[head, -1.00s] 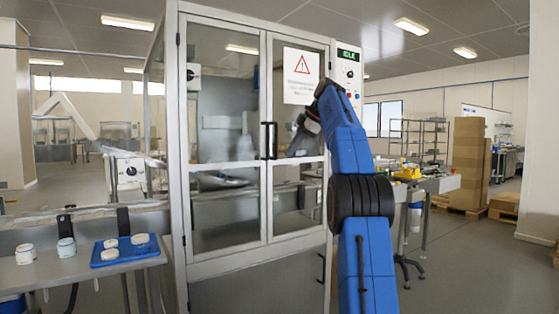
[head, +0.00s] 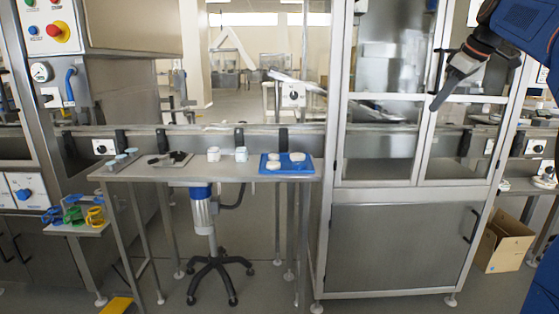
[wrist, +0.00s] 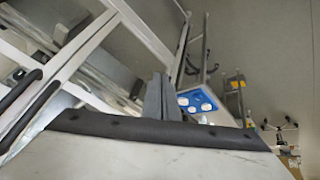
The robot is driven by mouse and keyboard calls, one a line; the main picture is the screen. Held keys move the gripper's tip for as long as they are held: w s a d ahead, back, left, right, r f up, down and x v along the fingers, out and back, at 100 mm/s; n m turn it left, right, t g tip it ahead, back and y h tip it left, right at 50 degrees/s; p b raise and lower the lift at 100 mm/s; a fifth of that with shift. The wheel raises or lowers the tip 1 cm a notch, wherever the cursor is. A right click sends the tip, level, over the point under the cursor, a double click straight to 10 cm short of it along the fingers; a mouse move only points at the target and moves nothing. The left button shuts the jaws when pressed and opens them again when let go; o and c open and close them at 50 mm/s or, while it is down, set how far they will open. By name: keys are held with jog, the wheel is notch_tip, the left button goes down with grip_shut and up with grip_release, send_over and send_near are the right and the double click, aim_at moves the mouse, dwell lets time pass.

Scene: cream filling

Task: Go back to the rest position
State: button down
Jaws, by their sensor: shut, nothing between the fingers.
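My gripper (head: 438,103) is at the upper right of the head view, in front of the glass doors of the steel cabinet (head: 400,245). It points down and to the left. In the wrist view my gripper (wrist: 158,97) has its two grey fingers together, with nothing between them. My blue arm runs off the right edge of the head view.
A stool stands below. A cardboard box (head: 503,243) sits right of the cabinet.

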jog(key=s+a+f+m+g+h, duration=0.1)
jog(key=s+a+f+m, duration=0.2)
jog(key=s+a+f, duration=0.45)
jog(key=s+a+f+m, duration=0.2)
jog(key=s+a+f, duration=0.3)
jog(key=s+f, duration=0.5)
jog(key=s+a+f+m+h, duration=0.1)
jog(key=s+a+f+m, duration=0.2)
jog(key=s+f, duration=1.7)
